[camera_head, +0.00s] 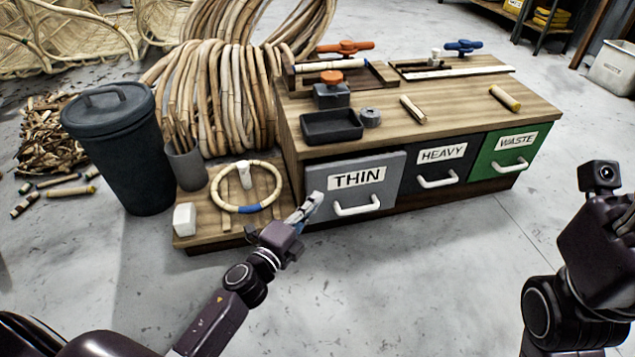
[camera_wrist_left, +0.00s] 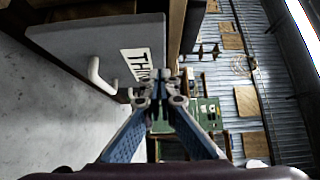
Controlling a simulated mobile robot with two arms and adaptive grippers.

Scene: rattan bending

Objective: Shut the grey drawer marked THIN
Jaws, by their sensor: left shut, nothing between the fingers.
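The grey drawer marked THIN (camera_head: 345,198) is at the left end of the wooden cabinet, with a white bar handle (camera_head: 357,206). Its front stands somewhat forward of the HEAVY drawer beside it, so it looks partly open. My left gripper (camera_head: 313,201) is shut and empty at the left edge of the THIN front; I cannot tell whether it touches. In the left wrist view the grey front (camera_wrist_left: 95,42) and its handle (camera_wrist_left: 98,76) lie left of the shut fingertips (camera_wrist_left: 162,88). My right arm is at the right edge, its fingers outside the picture.
The black HEAVY drawer (camera_head: 437,172) and green WASTE drawer (camera_head: 510,150) are to the right. A low wooden platform (camera_head: 213,226) with a rattan ring (camera_head: 233,208) is left of my gripper. A dark bin (camera_head: 118,150) stands farther left. The floor in front is clear.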

